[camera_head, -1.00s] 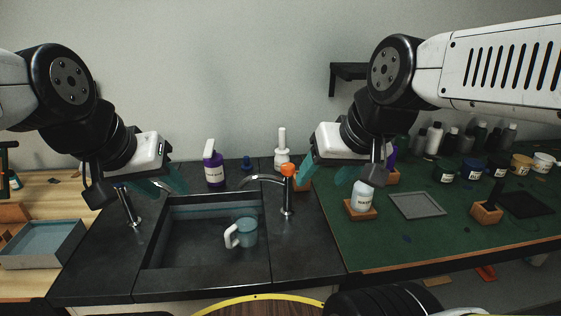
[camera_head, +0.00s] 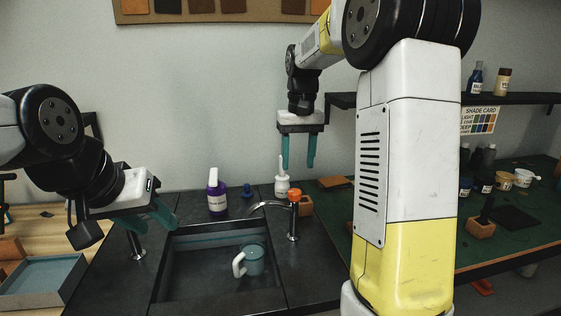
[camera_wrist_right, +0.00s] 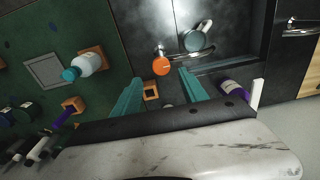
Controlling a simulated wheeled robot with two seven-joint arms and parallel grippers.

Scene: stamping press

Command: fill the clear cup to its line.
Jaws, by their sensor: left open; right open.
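The clear bluish cup (camera_head: 255,261) with a white handle sits in the dark sink basin (camera_head: 190,280); it also shows in the right wrist view (camera_wrist_right: 196,40). Its line and any liquid inside are too small to make out. The tap (camera_head: 266,205) beside the basin has an orange knob (camera_head: 295,196), also in the right wrist view (camera_wrist_right: 161,66). My right gripper (camera_head: 298,163) is open and empty, fingers pointing down, above and behind the tap. My left gripper (camera_head: 150,218) is open and empty near the sink's left rim.
A purple bottle (camera_head: 217,196) and a white bottle (camera_head: 282,185) stand behind the sink. A second metal fixture (camera_head: 135,242) stands left of the basin. A grey tray (camera_head: 40,285) lies at the left. My right arm hides much of the green mat (camera_head: 520,215).

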